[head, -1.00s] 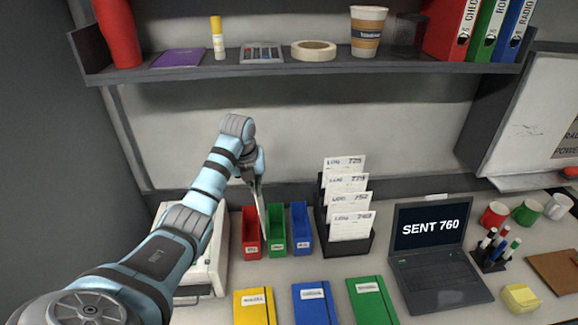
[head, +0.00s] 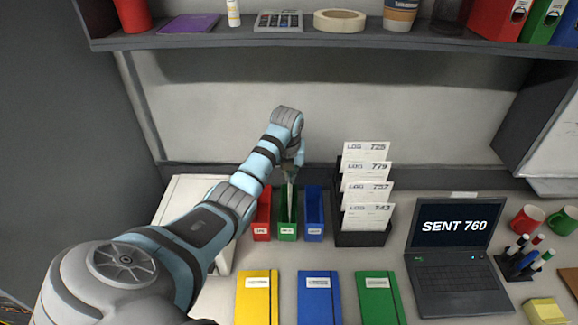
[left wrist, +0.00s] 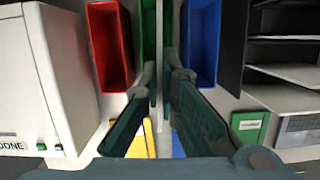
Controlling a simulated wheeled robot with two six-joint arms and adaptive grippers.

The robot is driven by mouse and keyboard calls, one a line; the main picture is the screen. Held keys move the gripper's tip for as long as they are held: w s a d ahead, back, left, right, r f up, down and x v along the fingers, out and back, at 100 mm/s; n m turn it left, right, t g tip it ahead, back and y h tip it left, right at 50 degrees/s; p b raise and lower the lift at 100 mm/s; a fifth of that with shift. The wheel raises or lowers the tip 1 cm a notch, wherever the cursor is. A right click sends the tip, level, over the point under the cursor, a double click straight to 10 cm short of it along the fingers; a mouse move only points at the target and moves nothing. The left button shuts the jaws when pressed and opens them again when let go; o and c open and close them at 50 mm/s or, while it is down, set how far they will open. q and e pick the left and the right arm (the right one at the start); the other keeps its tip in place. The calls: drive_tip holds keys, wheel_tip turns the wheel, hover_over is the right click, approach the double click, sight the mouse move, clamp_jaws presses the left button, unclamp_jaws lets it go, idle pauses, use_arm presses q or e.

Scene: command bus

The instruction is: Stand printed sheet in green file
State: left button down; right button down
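My left gripper (head: 291,170) points down over the green file (head: 287,228), the middle one of three narrow open bins. It is shut on the printed sheet (left wrist: 159,55), a thin pale upright strip seen edge-on between the fingers in the left wrist view. The sheet's pale edge (head: 290,193) also shows at the green file in the head view; its lower end is hidden, so how deep it sits cannot be told. The green file (left wrist: 148,25) lies beneath the fingertips in the left wrist view. My right gripper is not in view.
A red file (head: 262,228) and a blue file (head: 314,220) flank the green one closely. A black rack (head: 362,238) of log cards stands to the right. A white machine (left wrist: 55,75) stands left. Yellow, blue and green folders (head: 377,298) lie in front, beside a laptop (head: 458,280).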

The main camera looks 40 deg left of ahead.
use_arm(q)
drive_tip(key=shift+s+f, duration=0.1)
drive_tip(key=shift+f, duration=0.6)
drive_tip(key=shift+s, duration=0.1)
drive_tip(key=c, duration=1.7)
unclamp_jaws()
drive_tip(key=shift+r, duration=0.1)
drive_tip(key=v, duration=0.7)
drive_tip(key=shift+r, duration=0.2)
drive_tip(key=shift+f, duration=0.1)
